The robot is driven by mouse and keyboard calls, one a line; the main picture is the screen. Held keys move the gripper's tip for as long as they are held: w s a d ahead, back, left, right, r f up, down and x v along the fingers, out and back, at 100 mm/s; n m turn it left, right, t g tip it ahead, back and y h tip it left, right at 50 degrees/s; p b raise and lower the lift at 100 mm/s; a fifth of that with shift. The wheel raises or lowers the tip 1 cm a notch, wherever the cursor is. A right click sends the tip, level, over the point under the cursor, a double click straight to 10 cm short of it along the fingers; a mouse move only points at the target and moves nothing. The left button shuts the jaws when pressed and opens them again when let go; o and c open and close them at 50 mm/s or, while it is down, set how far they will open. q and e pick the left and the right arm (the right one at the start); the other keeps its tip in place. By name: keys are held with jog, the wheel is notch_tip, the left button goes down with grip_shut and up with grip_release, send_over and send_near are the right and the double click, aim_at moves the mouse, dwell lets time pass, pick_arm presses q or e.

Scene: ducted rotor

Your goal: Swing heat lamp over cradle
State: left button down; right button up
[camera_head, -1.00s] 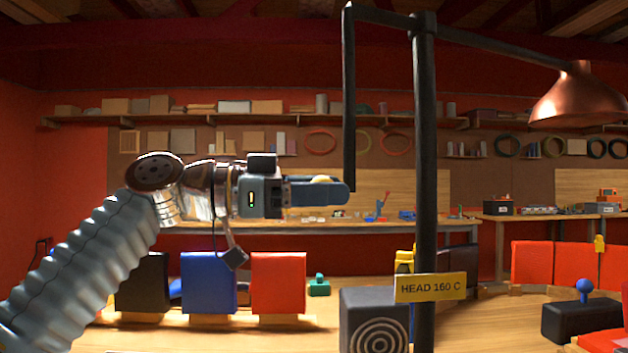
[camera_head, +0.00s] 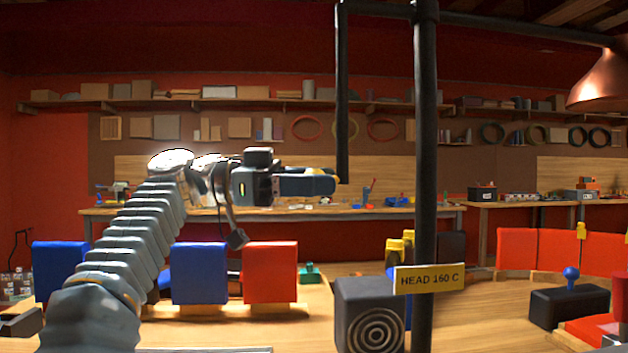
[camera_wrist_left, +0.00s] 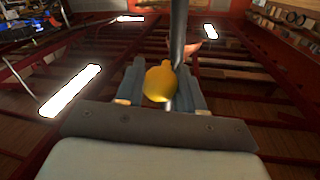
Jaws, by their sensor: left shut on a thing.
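The heat lamp has a copper shade (camera_head: 598,82) at the far right, partly cut off by the picture edge. It hangs from a dark boom (camera_head: 520,33) across a black upright post (camera_head: 424,180). A black rod (camera_head: 342,100) hangs from the boom's left end. My left gripper (camera_head: 322,184) is at the rod's lower end. In the left wrist view it (camera_wrist_left: 162,88) is shut on a yellow knob (camera_wrist_left: 160,80) with a dark rod above it. I cannot pick out the cradle with certainty. My right gripper is not in view.
A yellow "HEAD 160 C" sign (camera_head: 429,278) is on the post, beside a dark block with rings (camera_head: 371,315). Blue (camera_head: 198,272) and red (camera_head: 270,272) panels stand at left, red panels (camera_head: 555,252) at right. A black box with a blue knob (camera_head: 570,302) sits at right.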

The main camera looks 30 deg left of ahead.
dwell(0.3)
pick_arm(q)
jog(key=c, duration=0.8)
grip_release()
jog(key=shift+w+a, duration=0.1)
jog(key=shift+w, duration=0.1)
jog(key=shift+o, duration=0.4)
jog(key=shift+s, duration=0.15)
